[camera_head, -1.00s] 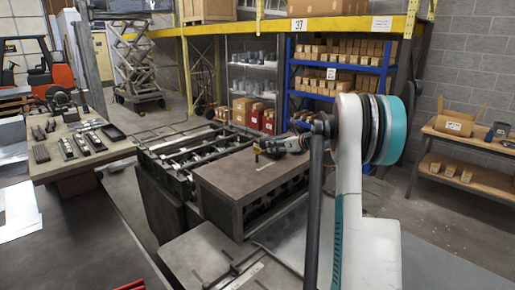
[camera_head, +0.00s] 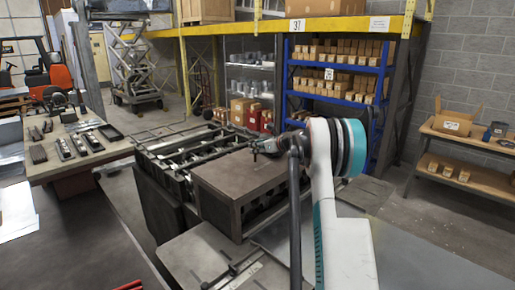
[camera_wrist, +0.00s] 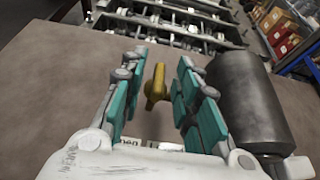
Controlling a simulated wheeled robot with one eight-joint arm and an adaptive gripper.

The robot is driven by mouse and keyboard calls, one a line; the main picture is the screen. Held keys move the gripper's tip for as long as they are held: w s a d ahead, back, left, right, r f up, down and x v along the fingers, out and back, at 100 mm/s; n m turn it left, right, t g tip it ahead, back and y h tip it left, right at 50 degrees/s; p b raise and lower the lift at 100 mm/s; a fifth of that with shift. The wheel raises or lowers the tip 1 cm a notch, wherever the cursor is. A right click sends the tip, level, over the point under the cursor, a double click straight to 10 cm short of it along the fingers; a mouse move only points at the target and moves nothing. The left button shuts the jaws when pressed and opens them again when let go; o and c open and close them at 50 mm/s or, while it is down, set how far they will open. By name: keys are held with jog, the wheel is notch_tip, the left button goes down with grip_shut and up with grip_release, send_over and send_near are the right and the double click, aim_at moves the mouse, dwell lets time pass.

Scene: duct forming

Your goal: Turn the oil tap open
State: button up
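The oil tap is a small yellow-brass handle (camera_wrist: 156,86), standing on the brown top of a metal block. In the wrist view it lies between the two teal-padded fingers of my gripper (camera_wrist: 155,95), which are spread apart with a gap on each side of the tap. A white label with partly covered lettering ending in "pen" (camera_wrist: 133,143) lies just in front of the tap. In the head view my gripper (camera_head: 256,148) is over the block's far edge, and the tap cannot be made out there.
The brown block (camera_head: 235,178) sits beside a frame of metal rails (camera_head: 190,143). A dark cylinder (camera_wrist: 250,100) stands right of the fingers in the wrist view. A table with metal parts (camera_head: 80,150) is at left; blue shelves with boxes (camera_head: 335,80) are behind.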

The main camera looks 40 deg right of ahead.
grip_shut()
jog(key=shift+d+n+y, duration=0.1)
jog(key=shift+n+y, duration=0.2)
jog(key=shift+d+n+g+y, duration=0.15)
jog(key=shift+n+g+y, duration=0.15)
jog(key=shift+n+y, duration=0.9)
jog(key=shift+d+n+g+y+p, duration=0.1)
jog(key=shift+n+g+y+p, duration=0.45)
jog(key=shift+n+y, duration=0.6)
jog(key=shift+w+n+g+y+p, duration=0.1)
jog(key=shift+n+g+y+p, duration=0.15)
jog(key=shift+n+y+p, duration=0.35)
jog(key=shift+o, duration=0.5)
grip_release()
